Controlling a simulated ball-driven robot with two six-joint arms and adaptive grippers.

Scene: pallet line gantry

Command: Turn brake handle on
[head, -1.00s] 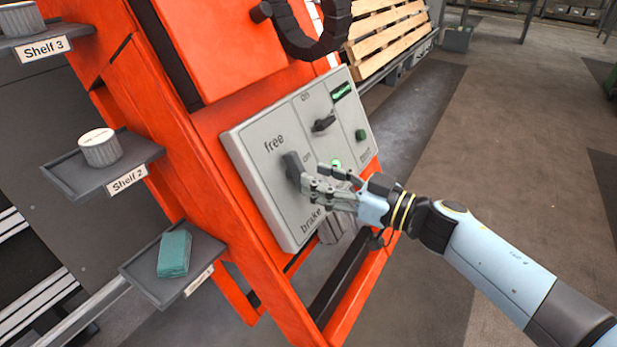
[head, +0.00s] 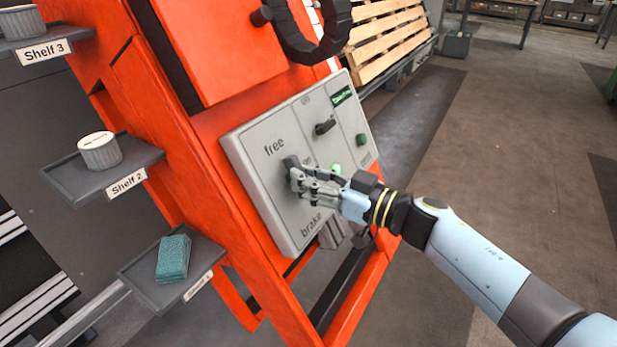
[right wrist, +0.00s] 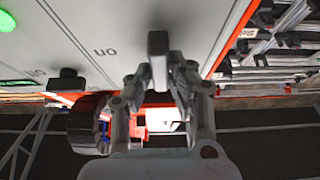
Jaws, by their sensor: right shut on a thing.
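The brake handle (head: 289,162) is a dark lever on the left section of the grey control panel (head: 262,190), between the labels "free" above and "brake" below. Its visible upper end points up toward "free". My right gripper (head: 296,178) is shut on the handle's lower part, and its fingers hide that part. In the right wrist view the handle (right wrist: 158,45) shows as a dark bar between the fingertips. My left gripper is not in view.
A second black switch (head: 325,127), a green button (head: 361,140) and a lit display (head: 342,97) sit on the panel. Shelves with a tin (head: 100,152) and a teal block (head: 173,258) stand left.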

